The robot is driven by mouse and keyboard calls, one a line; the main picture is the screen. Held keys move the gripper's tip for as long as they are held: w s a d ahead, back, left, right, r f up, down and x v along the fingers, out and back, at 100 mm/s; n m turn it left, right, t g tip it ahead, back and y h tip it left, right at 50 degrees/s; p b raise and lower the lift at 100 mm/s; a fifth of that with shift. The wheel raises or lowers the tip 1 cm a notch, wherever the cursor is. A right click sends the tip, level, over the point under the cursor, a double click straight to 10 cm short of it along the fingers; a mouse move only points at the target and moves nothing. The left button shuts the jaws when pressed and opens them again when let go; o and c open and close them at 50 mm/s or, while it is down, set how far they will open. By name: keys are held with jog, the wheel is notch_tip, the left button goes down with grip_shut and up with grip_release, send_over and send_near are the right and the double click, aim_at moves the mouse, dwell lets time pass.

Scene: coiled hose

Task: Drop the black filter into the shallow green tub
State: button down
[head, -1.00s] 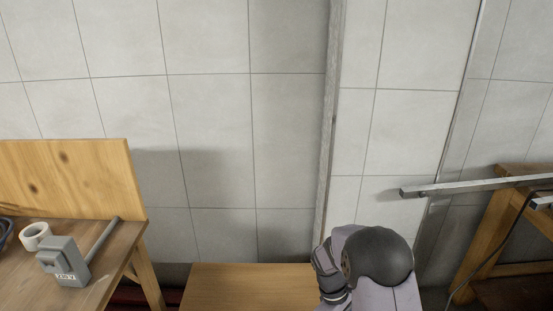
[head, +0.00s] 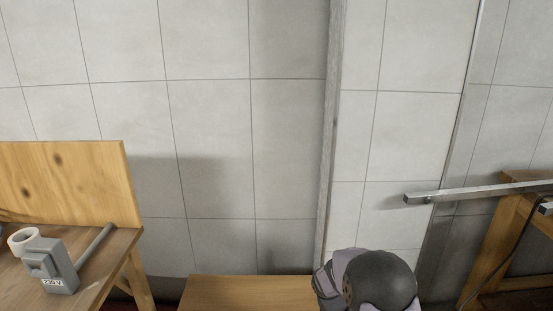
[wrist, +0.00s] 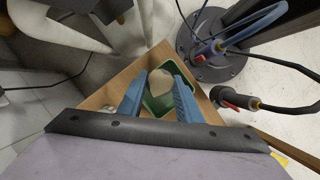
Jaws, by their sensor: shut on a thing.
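My gripper (wrist: 160,88) shows in the wrist view as two blue fingers standing apart, pointing down over a wooden top. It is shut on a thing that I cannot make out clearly. The green tub (wrist: 154,110) shows between and beyond the fingers, partly hidden by them. A pale rounded shape shows between the fingers, against the tub; I cannot tell what it is or whether it is inside. No black filter stands out in either view. The fingers and tub are out of the head view, where only part of my arm shows at the bottom.
A wooden top (head: 245,295) stands below the wall. At left, a bench holds a grey box (head: 50,268) marked 230 V and a white roll (head: 24,240). A metal bar (head: 470,194) juts in at right. A dark round base (wrist: 212,62) with blue hose stands beside the tub's surface.

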jog(key=c, duration=1.2)
grip_release()
jog(key=v, duration=0.7)
jog(key=shift+r+p, duration=0.15)
jog(key=shift+p, duration=0.2)
